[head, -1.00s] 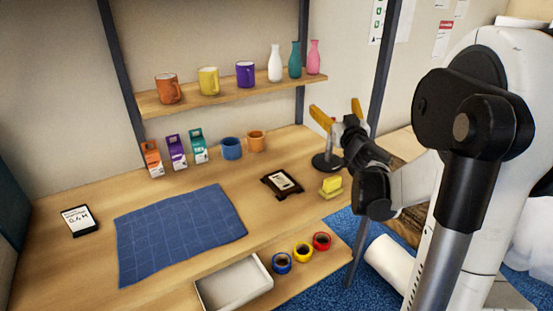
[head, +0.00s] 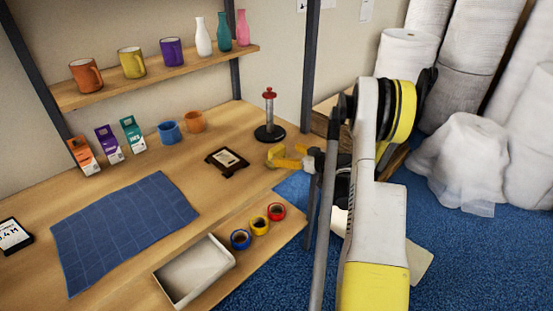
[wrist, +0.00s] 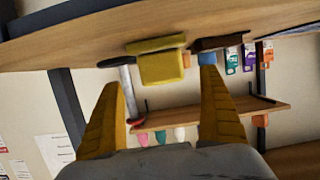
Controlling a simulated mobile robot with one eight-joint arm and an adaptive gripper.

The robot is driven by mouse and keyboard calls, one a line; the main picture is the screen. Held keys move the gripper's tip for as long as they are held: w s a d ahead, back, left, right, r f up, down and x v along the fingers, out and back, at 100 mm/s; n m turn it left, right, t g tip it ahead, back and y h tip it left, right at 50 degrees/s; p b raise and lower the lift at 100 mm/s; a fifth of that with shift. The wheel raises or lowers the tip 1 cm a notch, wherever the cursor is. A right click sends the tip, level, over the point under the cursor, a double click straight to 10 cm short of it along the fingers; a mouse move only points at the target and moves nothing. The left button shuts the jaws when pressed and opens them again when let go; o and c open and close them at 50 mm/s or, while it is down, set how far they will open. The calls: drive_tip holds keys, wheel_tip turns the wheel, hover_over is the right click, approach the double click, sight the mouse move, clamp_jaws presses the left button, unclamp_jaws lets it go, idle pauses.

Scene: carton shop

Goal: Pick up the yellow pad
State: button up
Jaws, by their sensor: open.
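The yellow pad (wrist: 160,68) shows in the wrist view as a small yellow block at the table edge, ahead of and between my fingertips. The wrist view is upside down. My gripper (wrist: 161,84) is open and empty, with a yellow finger on each side of the pad's place in the picture. I see no contact. In the head view my gripper (head: 285,158) is at the right end of the table, and its yellow fingers cover or blend with the pad there, so I cannot tell the pad apart.
A dark framed plaque (head: 227,161) and a post with a red knob on a black base (head: 269,132) stand near the gripper. Tape rolls (head: 259,226) and a white tray (head: 195,270) are on the lower shelf. A grey rack post (head: 311,70) stands behind.

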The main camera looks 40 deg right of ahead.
sight(280, 152)
drive_tip(key=b+x, duration=0.1)
drive_tip(key=x, duration=0.4)
drive_tip(key=shift+w+a+b, duration=0.15)
drive_tip(key=shift+w+b, duration=0.1)
drive_tip(key=shift+b, duration=0.15)
drive_tip(key=c, duration=1.3)
drive_tip(key=shift+o, duration=0.2)
drive_tip(key=shift+r, duration=0.1)
wheel_tip(280, 152, up, 5)
drive_tip(key=shift+s+f+p, duration=0.2)
drive_tip(key=shift+p, duration=0.9)
drive_tip(key=s+d+r+p, duration=0.2)
drive_tip(key=s+d+r, duration=0.3)
drive_tip(key=s, duration=0.5)
drive_tip(key=shift+d+r+p, duration=0.3)
drive_tip(key=shift+r+p, duration=0.1)
drive_tip(key=shift+r, duration=0.2)
